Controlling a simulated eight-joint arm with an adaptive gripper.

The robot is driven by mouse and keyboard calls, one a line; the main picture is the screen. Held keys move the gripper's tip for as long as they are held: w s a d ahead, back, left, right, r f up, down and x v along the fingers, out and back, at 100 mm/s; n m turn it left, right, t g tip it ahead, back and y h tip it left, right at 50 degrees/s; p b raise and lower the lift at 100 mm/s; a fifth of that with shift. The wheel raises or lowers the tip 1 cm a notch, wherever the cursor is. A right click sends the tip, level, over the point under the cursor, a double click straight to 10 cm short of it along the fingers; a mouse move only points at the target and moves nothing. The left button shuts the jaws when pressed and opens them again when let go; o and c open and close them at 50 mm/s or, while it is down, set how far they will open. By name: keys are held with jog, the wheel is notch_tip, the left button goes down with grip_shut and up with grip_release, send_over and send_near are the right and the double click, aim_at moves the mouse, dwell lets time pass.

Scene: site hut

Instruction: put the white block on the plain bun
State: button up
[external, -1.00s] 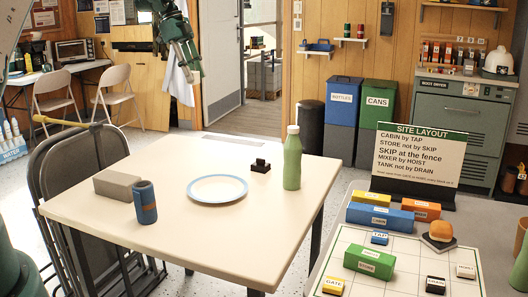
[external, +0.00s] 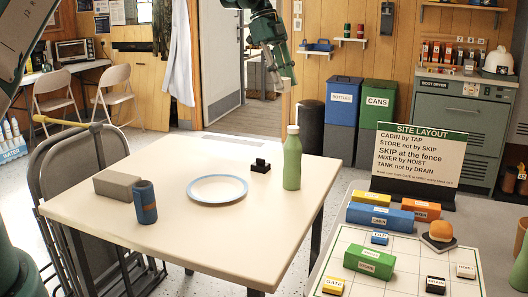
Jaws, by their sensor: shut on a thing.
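My gripper (external: 282,82) hangs in the air beyond the far edge of the cream table, near the doorway. It is shut on a pale thing too small and unclear to identify surely; it could be the white block. An orange-tan rounded thing (external: 441,230), which may be the plain bun, sits on a dark square base on the right table, well away from my gripper. A small white labelled tile (external: 466,271) lies at the right of the white grid board.
The grid board (external: 400,262) holds green, blue and other labelled blocks. A layout sign (external: 418,155) stands behind it. The cream table (external: 215,240) holds a plate (external: 217,188), a green bottle (external: 292,160), a blue can (external: 145,202), a grey box (external: 118,184) and a small black item (external: 260,166).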

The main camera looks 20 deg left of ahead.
jog(key=s+d+m, duration=0.1)
jog(key=s+d, duration=0.3)
jog(key=d, duration=1.1)
jog(key=m+g+y, duration=0.1)
jog(key=m+g, duration=0.1)
jog(key=m, duration=0.2)
send_over(448, 227)
jog(key=w+a, duration=0.1)
notch_tip(448, 227, down, 10)
jog(key=shift+w+f+p, duration=0.2)
jog(key=shift+f+p, duration=0.2)
jog(key=shift+f, duration=0.1)
jog(key=shift+f+b, duration=0.45)
jog(key=shift+f, duration=2.65)
jog(key=shift+f, duration=0.1)
jog(key=shift+f, duration=1.8)
